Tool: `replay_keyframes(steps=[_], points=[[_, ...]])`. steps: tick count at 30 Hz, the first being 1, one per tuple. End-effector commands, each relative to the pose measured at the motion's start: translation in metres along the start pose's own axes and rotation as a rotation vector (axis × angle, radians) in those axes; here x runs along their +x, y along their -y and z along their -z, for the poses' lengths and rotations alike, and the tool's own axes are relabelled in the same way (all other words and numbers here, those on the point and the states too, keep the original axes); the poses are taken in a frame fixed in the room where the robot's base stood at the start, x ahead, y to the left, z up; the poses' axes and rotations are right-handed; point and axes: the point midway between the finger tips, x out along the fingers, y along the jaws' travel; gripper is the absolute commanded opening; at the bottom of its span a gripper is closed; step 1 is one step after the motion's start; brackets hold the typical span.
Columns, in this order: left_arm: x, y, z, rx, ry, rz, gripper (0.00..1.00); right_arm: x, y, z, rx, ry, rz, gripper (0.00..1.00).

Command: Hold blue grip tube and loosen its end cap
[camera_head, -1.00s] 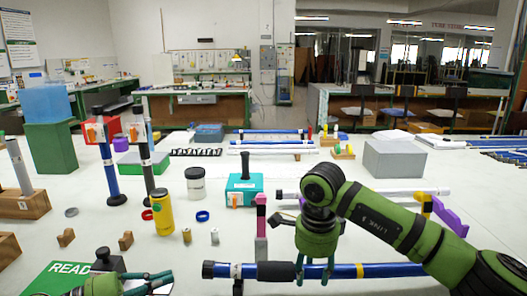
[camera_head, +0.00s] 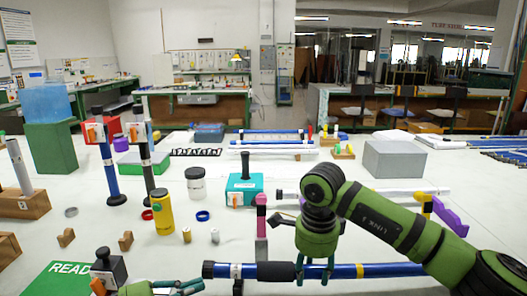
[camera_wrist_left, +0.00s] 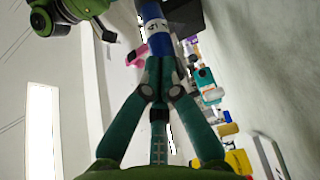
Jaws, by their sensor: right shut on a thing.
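The blue grip tube (camera_head: 325,270) is held level across the front of the table. It has a black foam grip (camera_head: 276,271), a white label, a yellow band and a black end cap (camera_head: 208,269) at its left end. My right gripper (camera_head: 315,276) is shut around the tube just right of the foam. My left gripper (camera_head: 198,286) is at the lower edge, its fingertips close to the end cap. In the left wrist view its fingers (camera_wrist_left: 163,68) nearly meet in front of the tube's labelled end (camera_wrist_left: 157,28). Whether they touch or grip the cap is hidden.
A pink-topped post (camera_head: 262,225) stands just behind the tube. A yellow bottle (camera_head: 160,212), small metal pieces and a teal block (camera_head: 240,190) stand further back left. A green READ sheet (camera_head: 60,280) lies at the front left.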

Motion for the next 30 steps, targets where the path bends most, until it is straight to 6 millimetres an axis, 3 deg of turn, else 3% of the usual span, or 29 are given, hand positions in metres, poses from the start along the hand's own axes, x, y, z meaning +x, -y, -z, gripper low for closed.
replay_keyframes(steps=[30], points=[[0.0039, -0.0011, 0.0072, 0.001, -0.001, -0.001, 0.0, -0.0003, -0.0003, -0.0004, -0.003, 0.0, -0.001, 0.1]])
